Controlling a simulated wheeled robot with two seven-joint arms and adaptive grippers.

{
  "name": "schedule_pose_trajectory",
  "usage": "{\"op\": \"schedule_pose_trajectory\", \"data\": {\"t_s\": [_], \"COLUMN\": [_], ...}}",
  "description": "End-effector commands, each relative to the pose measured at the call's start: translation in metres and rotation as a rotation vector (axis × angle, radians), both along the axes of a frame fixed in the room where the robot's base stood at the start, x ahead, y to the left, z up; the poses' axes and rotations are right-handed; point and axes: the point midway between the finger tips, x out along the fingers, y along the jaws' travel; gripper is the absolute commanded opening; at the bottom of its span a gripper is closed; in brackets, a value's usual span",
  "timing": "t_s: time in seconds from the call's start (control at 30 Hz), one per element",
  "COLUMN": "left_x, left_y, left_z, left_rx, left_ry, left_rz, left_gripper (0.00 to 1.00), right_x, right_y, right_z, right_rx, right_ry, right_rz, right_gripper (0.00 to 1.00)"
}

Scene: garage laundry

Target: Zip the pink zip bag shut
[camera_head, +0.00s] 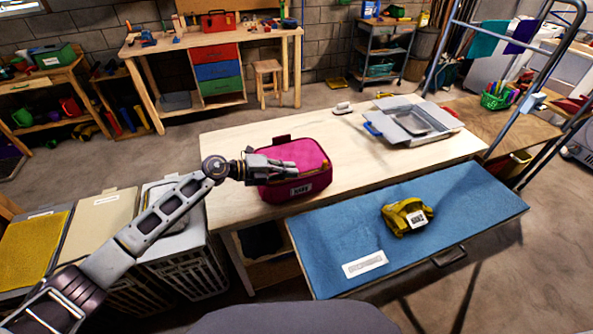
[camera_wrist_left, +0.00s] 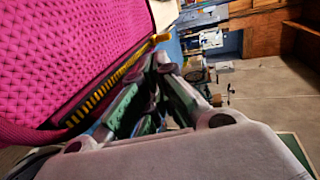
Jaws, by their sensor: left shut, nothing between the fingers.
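The pink zip bag (camera_head: 313,158) sits on the light wooden table, with a white label on its front. In the left wrist view the bag (camera_wrist_left: 75,50) fills the upper left, and its yellow-toothed zip (camera_wrist_left: 115,83) runs along its edge. My left gripper (camera_head: 292,167) lies over the top of the bag in the head view, its fingers shut with nothing between them. In the wrist view the fingers (camera_wrist_left: 150,95) are beside the zip; whether they touch it I cannot tell. My right gripper is not in view.
The wooden table (camera_head: 240,135) also holds a grey open case (camera_head: 415,118) at the right. A blue-topped surface (camera_head: 330,232) in front carries yellow gloves (camera_head: 405,216). Lidded hampers (camera_head: 105,220) stand at the left. The table between bag and case is clear.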

Motion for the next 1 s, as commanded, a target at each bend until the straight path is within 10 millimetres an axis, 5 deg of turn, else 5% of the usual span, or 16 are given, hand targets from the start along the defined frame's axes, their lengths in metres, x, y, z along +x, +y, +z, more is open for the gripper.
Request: {"op": "schedule_pose_trajectory", "data": {"t_s": [0.4,1.0], "left_x": [-0.010,-0.011], "left_y": [0.031,0.035], "left_z": [0.010,0.011], "left_rx": [0.001,0.000], "left_ry": [0.001,0.000], "left_rz": [-0.001,-0.001], "left_gripper": [0.00,0.00], "right_x": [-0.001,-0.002], "right_y": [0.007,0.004], "right_z": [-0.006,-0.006], "right_rx": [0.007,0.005], "right_ry": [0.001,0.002], "right_rz": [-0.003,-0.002], "right_gripper": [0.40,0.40]}}
